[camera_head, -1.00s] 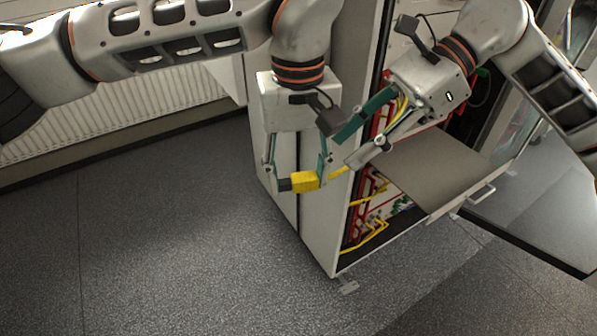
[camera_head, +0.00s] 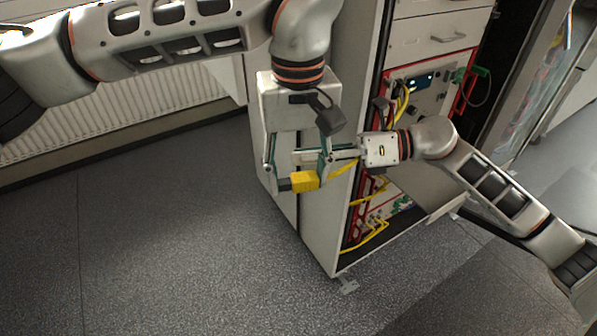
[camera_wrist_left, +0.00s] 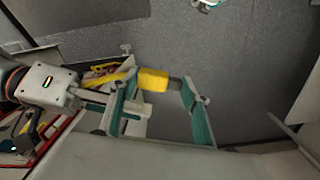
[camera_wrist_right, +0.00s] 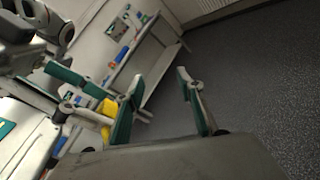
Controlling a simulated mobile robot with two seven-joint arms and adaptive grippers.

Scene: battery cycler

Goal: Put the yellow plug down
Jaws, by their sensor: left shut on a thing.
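The yellow plug (camera_head: 304,181) with a dark end is held across the fingers of my left gripper (camera_head: 297,177), above the floor in front of the cabinet's side. It also shows in the left wrist view (camera_wrist_left: 153,80), between the green-padded fingers. A yellow cable (camera_head: 345,167) runs from the plug toward the cabinet. My right gripper (camera_head: 325,154) reaches in from the right, close behind my left fingers. In the right wrist view (camera_wrist_right: 158,90) its fingers are apart with nothing between them; the plug (camera_wrist_right: 108,108) lies outside, left of them. I cannot tell whether the two grippers touch.
The tall cabinet (camera_head: 318,222) holds red-framed units with yellow cables (camera_head: 373,236) low inside. A drawer (camera_head: 440,37) and a panel with a small display (camera_head: 418,82) are above. A radiator (camera_head: 130,108) lines the left wall. The floor (camera_head: 170,230) is clear at front left.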

